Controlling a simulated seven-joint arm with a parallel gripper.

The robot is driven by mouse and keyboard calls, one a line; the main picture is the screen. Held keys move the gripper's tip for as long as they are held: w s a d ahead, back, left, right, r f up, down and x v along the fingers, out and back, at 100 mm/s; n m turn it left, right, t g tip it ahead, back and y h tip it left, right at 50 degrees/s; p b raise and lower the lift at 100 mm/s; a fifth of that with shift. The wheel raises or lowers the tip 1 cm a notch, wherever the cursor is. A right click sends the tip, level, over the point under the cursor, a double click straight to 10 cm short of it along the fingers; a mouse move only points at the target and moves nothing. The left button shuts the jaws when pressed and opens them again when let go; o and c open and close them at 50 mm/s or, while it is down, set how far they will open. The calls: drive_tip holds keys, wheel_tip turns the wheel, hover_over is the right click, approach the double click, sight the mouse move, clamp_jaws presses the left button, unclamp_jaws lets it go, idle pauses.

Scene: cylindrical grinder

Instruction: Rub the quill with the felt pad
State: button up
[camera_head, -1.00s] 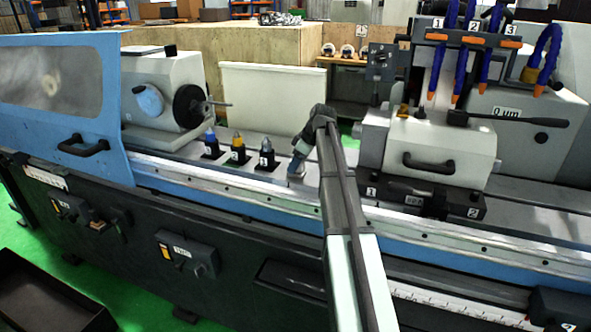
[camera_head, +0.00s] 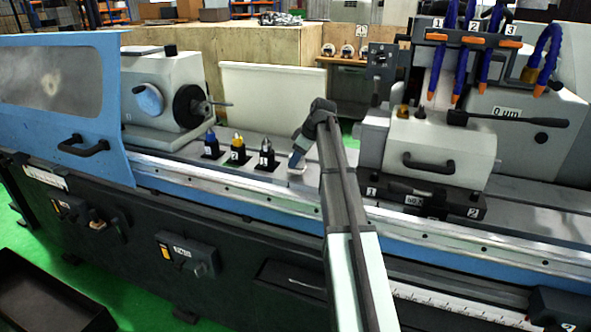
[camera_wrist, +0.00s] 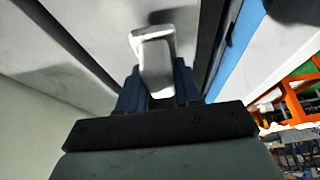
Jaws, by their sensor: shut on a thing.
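My gripper (camera_head: 298,160) hangs over the machine bed, left of the tailstock (camera_head: 440,150). It is shut on a pale block, which appears to be the felt pad (camera_wrist: 154,58), sticking out between the blue fingers in the wrist view. In the head view the pad (camera_head: 296,169) is a small light patch at the fingertips, just above the bed. A short stub on the tailstock's left side looks like the quill (camera_head: 357,131). The pad and this stub are apart. The quill cannot be made out in the wrist view.
Three black holders with tools (camera_head: 238,152) stand on the bed (camera_head: 228,172) left of my gripper. The workhead with its dark chuck (camera_head: 190,107) is farther left. A lever (camera_head: 510,119) and blue hoses (camera_head: 467,60) are at the right. Bare bed lies between the holders and tailstock.

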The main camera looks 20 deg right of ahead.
drive_tip(key=shift+r, duration=4.1)
drive_tip(key=shift+d, duration=0.25)
drive_tip(key=s+d+r+m+h, duration=0.2)
drive_tip(key=d+r+m+h, duration=0.1)
drive_tip(key=d+r+m, duration=0.5)
drive_tip(key=s+d+r+m+h, duration=0.3)
drive_tip(key=d+r+m+h, duration=0.1)
drive_tip(key=d+r+m, duration=0.4)
drive_tip(key=shift+d+m, duration=0.95)
drive_tip(key=shift+m, duration=0.05)
drive_tip(key=shift+s, duration=0.1)
drive_tip(key=shift+f, duration=0.1)
